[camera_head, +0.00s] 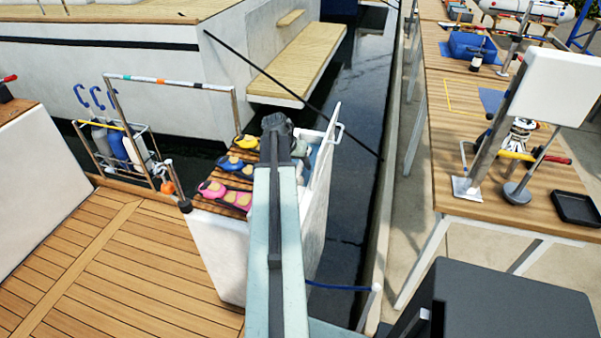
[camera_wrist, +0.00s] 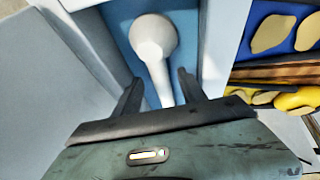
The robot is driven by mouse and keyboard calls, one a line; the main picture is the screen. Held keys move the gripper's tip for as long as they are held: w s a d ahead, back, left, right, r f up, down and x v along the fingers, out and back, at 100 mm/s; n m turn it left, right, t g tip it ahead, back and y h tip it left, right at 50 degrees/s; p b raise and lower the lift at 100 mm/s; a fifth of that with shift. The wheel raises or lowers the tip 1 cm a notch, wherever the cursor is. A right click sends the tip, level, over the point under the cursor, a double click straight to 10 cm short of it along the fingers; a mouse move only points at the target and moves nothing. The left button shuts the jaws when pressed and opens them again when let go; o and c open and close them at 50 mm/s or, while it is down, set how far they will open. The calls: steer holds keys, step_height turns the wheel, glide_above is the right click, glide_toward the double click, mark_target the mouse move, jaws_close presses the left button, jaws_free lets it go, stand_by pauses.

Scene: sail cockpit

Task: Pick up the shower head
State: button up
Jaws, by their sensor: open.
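The shower head (camera_wrist: 154,38) is white, with a round head and a narrower handle running toward my gripper. In the wrist view it lies in a narrow blue-floored recess (camera_wrist: 112,30) with pale walls. My gripper (camera_wrist: 158,84) is open, with one dark finger on each side of the handle. I cannot tell whether either finger touches it. In the head view my gripper (camera_head: 277,124) is over the white locker at the deck's edge, and the shower head cannot be made out there; my arm covers part of that area.
Pairs of colourful flip-flops (camera_head: 212,189) lie on wooden slats (camera_head: 215,206) left of my arm. A white panel (camera_head: 326,140) stands right of my gripper. Dark water (camera_head: 350,210) lies beyond it. A rack with bottles (camera_head: 118,150) stands at the left. A wooden table (camera_head: 450,160) is at the right.

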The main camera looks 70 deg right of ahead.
mark_target(299, 166)
jaws_close()
steer(key=shift+r, duration=0.1)
step_height(299, 166, up, 10)
steer(key=p, duration=1)
steer(key=shift+r, duration=0.15)
